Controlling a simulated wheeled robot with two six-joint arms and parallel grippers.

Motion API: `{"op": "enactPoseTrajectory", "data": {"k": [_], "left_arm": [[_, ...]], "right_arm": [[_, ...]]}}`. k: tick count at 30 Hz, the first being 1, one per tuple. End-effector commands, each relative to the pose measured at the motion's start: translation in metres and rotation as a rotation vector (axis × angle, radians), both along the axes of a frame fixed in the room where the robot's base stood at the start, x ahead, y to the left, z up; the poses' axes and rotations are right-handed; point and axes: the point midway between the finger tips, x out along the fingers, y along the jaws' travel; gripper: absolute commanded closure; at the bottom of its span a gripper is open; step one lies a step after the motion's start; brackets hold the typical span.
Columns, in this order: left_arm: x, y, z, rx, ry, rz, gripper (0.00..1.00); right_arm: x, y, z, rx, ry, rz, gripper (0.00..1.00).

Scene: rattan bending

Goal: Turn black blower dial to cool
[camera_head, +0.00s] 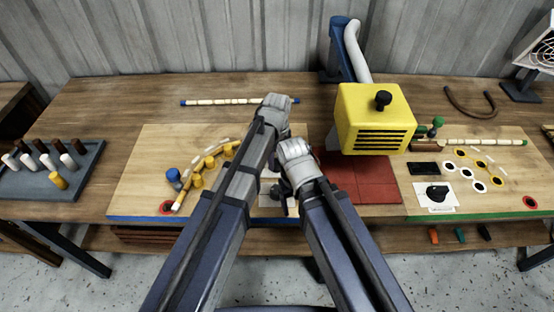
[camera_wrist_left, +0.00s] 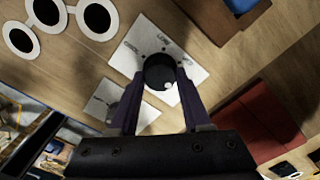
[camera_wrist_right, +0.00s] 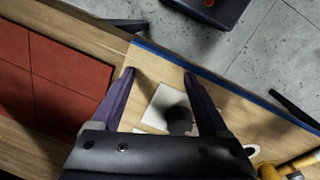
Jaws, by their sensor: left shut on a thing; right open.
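The black dial (camera_wrist_left: 158,68) sits on a white plate (camera_wrist_left: 193,75) in the left wrist view. Small printed labels lie along the plate's far side, too small to read surely. A pale dot shows on the dial's edge, on the side nearest my gripper. My left gripper (camera_wrist_left: 158,78) is shut on the dial, a finger on each side. In the head view my arms hide the dial. My right gripper (camera_wrist_right: 159,75) is open and empty above a second white plate (camera_wrist_right: 157,108) with a dark piece (camera_wrist_right: 180,120) on it. That piece's shape is unclear.
The yellow blower (camera_head: 372,118) stands right of my grippers, beside red tiles (camera_head: 370,180). A jointed rattan strip with yellow pegs (camera_head: 197,181) lies on the left board. A peg tray (camera_head: 50,190) is at far left. My two arms run close together.

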Motion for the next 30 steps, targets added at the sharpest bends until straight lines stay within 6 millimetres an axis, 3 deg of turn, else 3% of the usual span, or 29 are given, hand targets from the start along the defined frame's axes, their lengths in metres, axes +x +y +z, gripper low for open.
{"op": "enactPoseTrajectory", "data": {"k": [3,14,30], "left_arm": [[0.0000,0.0000,0.0000,0.000,0.000,0.000,1.00],[-0.0001,-0.0001,-0.0001,0.000,0.000,0.045,1.00],[0.0005,-0.0004,-0.0001,0.000,0.000,0.486,1.00]], "right_arm": [[0.0000,0.0000,0.0000,0.000,0.000,0.000,0.22],[0.0000,0.0000,-0.0001,0.000,0.000,0.000,0.22],[0.0000,0.0000,-0.0001,0.000,0.000,0.000,0.22]]}}
